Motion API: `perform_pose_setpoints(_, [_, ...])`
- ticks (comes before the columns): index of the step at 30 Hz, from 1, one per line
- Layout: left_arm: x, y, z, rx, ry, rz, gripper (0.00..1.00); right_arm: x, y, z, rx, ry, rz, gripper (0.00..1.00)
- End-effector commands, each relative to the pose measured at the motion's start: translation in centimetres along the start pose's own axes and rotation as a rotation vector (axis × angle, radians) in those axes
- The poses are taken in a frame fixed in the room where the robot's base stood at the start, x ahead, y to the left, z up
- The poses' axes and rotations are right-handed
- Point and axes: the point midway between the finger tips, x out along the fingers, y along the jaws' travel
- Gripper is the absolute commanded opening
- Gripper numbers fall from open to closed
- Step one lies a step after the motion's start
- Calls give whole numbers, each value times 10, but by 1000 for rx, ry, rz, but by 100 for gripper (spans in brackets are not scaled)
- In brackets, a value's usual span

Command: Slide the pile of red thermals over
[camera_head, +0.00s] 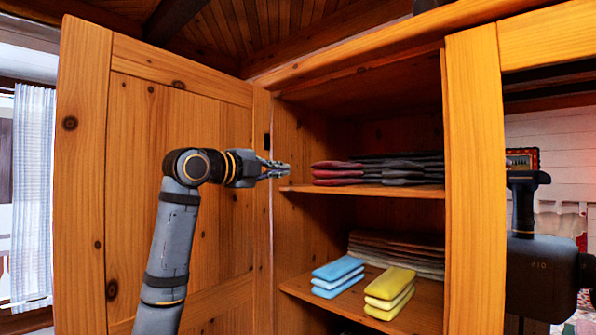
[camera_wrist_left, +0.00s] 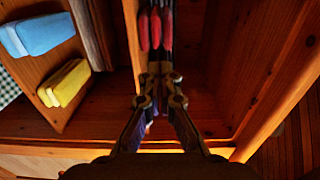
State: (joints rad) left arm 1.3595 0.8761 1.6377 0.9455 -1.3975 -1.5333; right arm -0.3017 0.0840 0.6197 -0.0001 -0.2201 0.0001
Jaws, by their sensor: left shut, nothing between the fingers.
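The pile of red thermals (camera_head: 338,173) lies folded on the upper shelf (camera_head: 365,191) of the open wooden cupboard, at the shelf's left end. Dark folded clothes (camera_head: 405,168) lie right beside it. In the left wrist view the red pile (camera_wrist_left: 155,28) shows just beyond my fingertips. My left gripper (camera_head: 283,168) is shut and empty, at the left of the red pile near the shelf's front. It also shows in the left wrist view (camera_wrist_left: 160,72). My right gripper cannot be made out.
On the lower shelf (camera_head: 345,309) are a blue stack (camera_head: 338,275), a yellow stack (camera_head: 389,292) and brownish folded cloth (camera_head: 400,252). The open door (camera_head: 180,120) stands left, behind my left arm. A wooden post (camera_head: 475,190) bounds the opening on the right.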

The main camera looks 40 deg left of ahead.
Motion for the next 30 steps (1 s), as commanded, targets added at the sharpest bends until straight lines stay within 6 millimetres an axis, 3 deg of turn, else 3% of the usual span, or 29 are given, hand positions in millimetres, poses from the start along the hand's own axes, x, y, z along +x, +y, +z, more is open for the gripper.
perform_pose_setpoints(16, [110,-4,-1,-3,3,5,0,-60,-2,-8,3,2,-8,62])
perform_pose_setpoints(21, [127,-2,-1,-1,1,3,0,-69,-1,-9,3,2,-7,62])
perform_pose_setpoints(30, [132,1,-1,-1,0,2,0,-69,2,-8,2,2,-4,62])
